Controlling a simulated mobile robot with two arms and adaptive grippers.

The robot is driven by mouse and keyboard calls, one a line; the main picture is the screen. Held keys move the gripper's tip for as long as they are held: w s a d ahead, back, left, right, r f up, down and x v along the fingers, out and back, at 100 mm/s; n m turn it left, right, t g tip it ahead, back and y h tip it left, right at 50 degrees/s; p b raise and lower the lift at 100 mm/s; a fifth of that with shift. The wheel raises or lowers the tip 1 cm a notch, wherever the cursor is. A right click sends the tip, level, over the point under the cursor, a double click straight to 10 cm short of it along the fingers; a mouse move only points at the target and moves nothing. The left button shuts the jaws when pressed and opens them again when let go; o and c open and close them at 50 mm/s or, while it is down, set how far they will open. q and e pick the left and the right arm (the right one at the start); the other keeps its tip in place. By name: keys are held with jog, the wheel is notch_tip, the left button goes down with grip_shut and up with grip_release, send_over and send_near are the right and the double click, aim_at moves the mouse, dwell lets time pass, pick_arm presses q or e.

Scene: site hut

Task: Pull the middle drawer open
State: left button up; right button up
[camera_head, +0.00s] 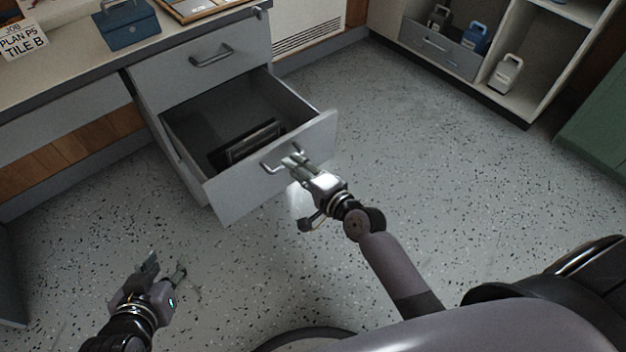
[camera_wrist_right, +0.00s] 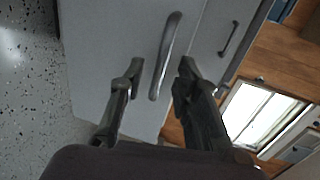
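The grey drawer (camera_head: 272,170) below the top drawer stands pulled well out of the desk, and a dark slotted object lies inside it. Its metal bar handle (camera_head: 270,163) is on the front panel. My right gripper (camera_head: 293,160) is at this handle. In the right wrist view the handle (camera_wrist_right: 166,55) lies between the parted fingertips of my right gripper (camera_wrist_right: 161,67), with gaps on both sides. My left gripper (camera_head: 166,264) is open and empty, low over the floor at the lower left. The open drawer hides what is below it.
The top drawer (camera_head: 208,66) is shut. A blue box (camera_head: 128,25) and a job sign (camera_head: 24,41) are on the desktop. A shelf unit (camera_head: 520,95) with lantern-like items stands at the back right. The speckled floor between is clear.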

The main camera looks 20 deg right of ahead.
jog(key=v, duration=0.8)
jog(key=shift+s, duration=0.35)
jog(key=shift+d, duration=0.1)
